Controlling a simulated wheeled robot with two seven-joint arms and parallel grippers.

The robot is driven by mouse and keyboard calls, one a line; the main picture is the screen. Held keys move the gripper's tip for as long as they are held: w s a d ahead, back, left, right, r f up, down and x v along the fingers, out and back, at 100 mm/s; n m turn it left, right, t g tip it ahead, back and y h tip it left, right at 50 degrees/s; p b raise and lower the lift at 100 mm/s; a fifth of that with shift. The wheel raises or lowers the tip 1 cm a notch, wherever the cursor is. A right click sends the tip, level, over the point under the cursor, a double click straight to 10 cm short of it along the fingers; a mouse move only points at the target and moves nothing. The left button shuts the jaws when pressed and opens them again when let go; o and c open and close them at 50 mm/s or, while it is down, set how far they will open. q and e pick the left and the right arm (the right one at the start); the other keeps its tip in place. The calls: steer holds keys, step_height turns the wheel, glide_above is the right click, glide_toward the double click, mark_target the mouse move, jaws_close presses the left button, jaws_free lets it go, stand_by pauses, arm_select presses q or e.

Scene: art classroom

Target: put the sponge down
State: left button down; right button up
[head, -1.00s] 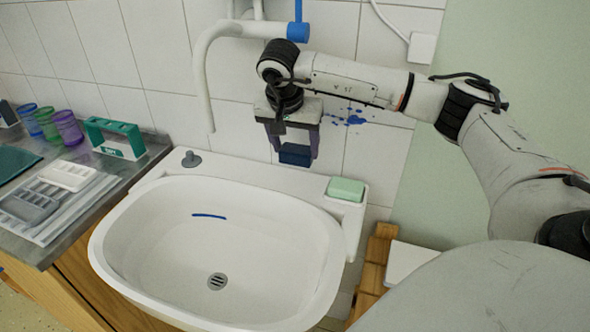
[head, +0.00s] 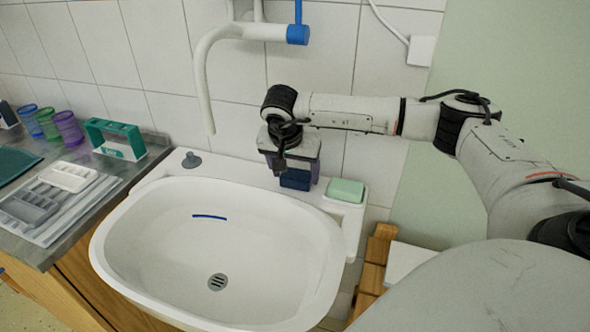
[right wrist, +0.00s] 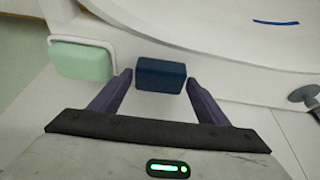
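The dark blue sponge (head: 295,179) is at the sink's back ledge, left of the green soap. It also shows in the right wrist view (right wrist: 161,75). My right gripper (head: 294,172) is right above it, fingers pointing down. In the right wrist view its purple fingers (right wrist: 160,82) stand on either side of the sponge, with a narrow gap showing on each side, so it looks open around it. The sponge appears to rest on the ledge; its underside is hidden. My left gripper is not in view.
The green soap (head: 345,191) lies in a dish at the ledge's right corner. The white basin (head: 150,250) has a blue paint streak (head: 209,217). A white faucet pipe (head: 202,80) hangs left of my arm. A counter (head: 50,258) with cups and trays is on the left.

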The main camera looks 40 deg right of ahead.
steer(key=shift+o, duration=0.9)
steer(key=shift+f, duration=0.1)
steer(key=b+v, duration=0.1)
steer(key=v, duration=0.9)
steer(key=shift+s+a, duration=0.15)
